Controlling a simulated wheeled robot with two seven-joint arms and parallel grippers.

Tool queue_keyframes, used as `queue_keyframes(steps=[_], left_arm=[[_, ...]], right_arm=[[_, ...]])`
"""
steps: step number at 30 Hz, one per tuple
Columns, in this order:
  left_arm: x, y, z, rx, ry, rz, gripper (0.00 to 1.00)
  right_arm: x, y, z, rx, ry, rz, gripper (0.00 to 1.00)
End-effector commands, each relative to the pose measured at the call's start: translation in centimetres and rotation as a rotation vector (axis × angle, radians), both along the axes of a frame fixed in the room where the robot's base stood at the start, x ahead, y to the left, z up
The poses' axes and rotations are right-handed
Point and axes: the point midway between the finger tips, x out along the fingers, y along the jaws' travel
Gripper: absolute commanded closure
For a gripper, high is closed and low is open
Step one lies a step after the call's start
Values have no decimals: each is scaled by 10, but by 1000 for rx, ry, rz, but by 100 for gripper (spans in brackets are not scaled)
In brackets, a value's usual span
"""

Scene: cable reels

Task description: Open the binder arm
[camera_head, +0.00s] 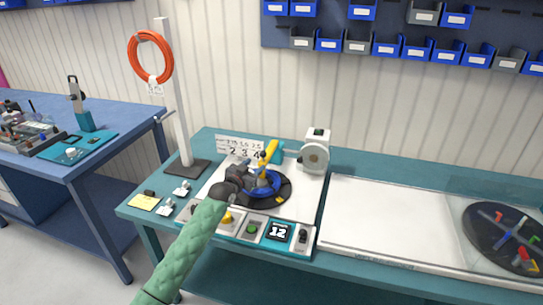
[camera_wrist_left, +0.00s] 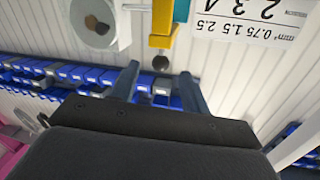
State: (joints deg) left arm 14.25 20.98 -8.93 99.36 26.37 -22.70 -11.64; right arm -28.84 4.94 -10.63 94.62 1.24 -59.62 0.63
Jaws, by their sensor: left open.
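The binder arm is the yellow bar (camera_head: 270,150) that stands tilted above the blue reel (camera_head: 272,188) on the white worktop panel. In the left wrist view, its yellow end (camera_wrist_left: 162,22) shows at the top with a dark round knob (camera_wrist_left: 161,62) below. My left gripper (camera_head: 260,177) is over the reel, just below and in front of the yellow bar. In the left wrist view its two fingers (camera_wrist_left: 158,85) are apart, and the knob appears between their tips. I cannot tell whether they touch it. My right gripper is not in view.
A white device with a round face (camera_head: 315,155) stands right of the bar. A number card (camera_head: 238,149) is behind the reel. A control panel with a display of 12 (camera_head: 279,233) lies in front. A post (camera_head: 176,100) holding an orange cable coil (camera_head: 150,57) stands left.

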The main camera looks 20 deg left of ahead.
Motion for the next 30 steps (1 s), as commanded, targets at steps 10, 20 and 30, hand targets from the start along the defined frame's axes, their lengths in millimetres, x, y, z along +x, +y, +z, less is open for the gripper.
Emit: queue_keyframes(steps=[10, 20, 30], left_arm=[[19, -5, 14, 17, -63, 1, 54], [62, -15, 14, 18, -63, 0, 54], [76, -18, 11, 18, -61, 0, 54]], right_arm=[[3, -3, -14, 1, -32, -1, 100], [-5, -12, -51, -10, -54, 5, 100], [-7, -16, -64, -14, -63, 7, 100]])
